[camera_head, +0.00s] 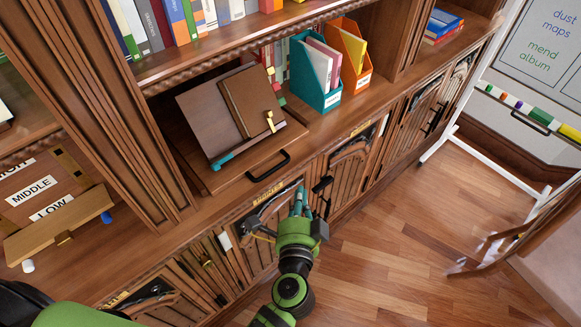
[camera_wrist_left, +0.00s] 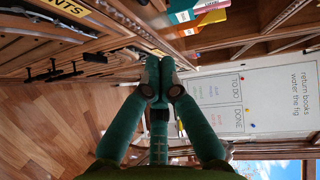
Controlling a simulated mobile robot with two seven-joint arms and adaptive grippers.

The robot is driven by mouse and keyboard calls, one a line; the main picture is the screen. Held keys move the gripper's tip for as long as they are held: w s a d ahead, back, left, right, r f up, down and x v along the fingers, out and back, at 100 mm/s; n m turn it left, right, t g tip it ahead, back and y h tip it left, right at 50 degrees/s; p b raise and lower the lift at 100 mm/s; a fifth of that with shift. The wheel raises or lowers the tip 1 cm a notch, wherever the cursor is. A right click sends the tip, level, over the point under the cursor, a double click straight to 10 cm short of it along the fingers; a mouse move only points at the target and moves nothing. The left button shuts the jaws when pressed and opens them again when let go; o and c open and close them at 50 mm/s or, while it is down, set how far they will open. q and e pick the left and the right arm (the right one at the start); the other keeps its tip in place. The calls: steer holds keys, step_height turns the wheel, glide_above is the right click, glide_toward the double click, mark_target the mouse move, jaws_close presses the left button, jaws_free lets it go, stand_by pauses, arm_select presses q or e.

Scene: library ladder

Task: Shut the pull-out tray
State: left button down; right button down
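The pull-out tray (camera_head: 225,180) is a brown wooden board sticking out of the bookcase at mid-left of the head view. A black bar handle (camera_head: 268,166) is on its front. A tilted stand (camera_head: 205,115) with a brown book (camera_head: 250,98) and a brass clip rests on it. My left gripper (camera_head: 300,196) has teal fingers and is below and right of the handle, in front of the cabinet doors, apart from the handle. In the left wrist view its fingertips (camera_wrist_left: 159,72) are together with nothing seen between them. My right gripper is not in view.
Teal (camera_head: 315,75) and orange (camera_head: 350,52) file boxes stand on the ledge right of the tray. Cabinet doors with black handles line the front below. A whiteboard (camera_head: 535,60) on a white frame stands at right, near a chair (camera_head: 535,235). Wood floor (camera_head: 400,250) between is clear.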

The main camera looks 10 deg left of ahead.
mark_target(289, 171)
arm_select(q)
steer(key=w+a, duration=0.1)
steer(key=w, duration=0.1)
steer(key=w+a+f+p, duration=0.1)
steer(key=w, duration=0.2)
steer(key=w+a+p, duration=0.1)
steer(key=w, duration=0.1)
steer(key=shift+w+a+f, duration=0.2)
steer(key=shift+w+f, duration=0.05)
steer(key=shift+w, duration=0.05)
steer(key=shift+w+a+f, duration=0.1)
steer(key=shift+w+a, duration=0.05)
steer(key=shift+a, duration=0.15)
steer(key=shift+w, duration=0.1)
